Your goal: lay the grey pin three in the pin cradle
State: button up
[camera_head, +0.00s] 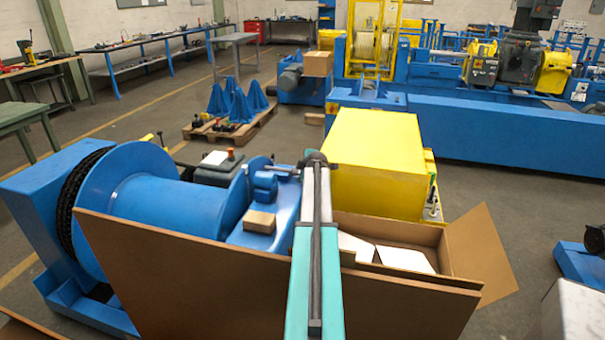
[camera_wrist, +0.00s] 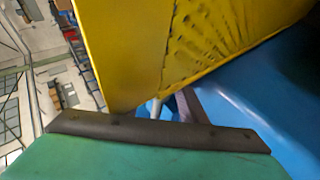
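My arm reaches forward in the head view, and its end, with my gripper (camera_head: 300,170), is over the blue winch frame beside the yellow housing (camera_head: 375,160). The fingers are small and partly hidden there, so I cannot tell whether they are open or shut. A short grey piece (camera_head: 284,167) shows just left of the arm's end; I cannot tell if it is grey pin three or part of my gripper. The wrist view shows a thin pale rod (camera_wrist: 156,108) beyond a dark bar, close to yellow and blue surfaces. I cannot make out the pin cradle in either view.
A blue drum (camera_head: 165,210) with black chain stands at the left. A small tan block (camera_head: 260,221) lies on the blue frame. A large brown cardboard panel (camera_head: 190,280) and an open box (camera_head: 480,255) with white pieces stand in front. Open floor lies beyond.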

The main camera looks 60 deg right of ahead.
jog(key=shift+s+a+f, duration=0.1)
jog(key=shift+a+f, duration=0.1)
jog(key=shift+f, duration=0.15)
jog(key=shift+s+a, duration=0.1)
jog(key=shift+s+a+r, duration=0.3)
jog(key=shift+s+r, duration=0.05)
jog(key=shift+r, duration=0.05)
jog(key=b+v, duration=0.2)
jog(key=v, duration=1)
jog(key=shift+r+b, duration=0.3)
jog(key=shift+r, duration=0.25)
jog(key=shift+d, duration=0.15)
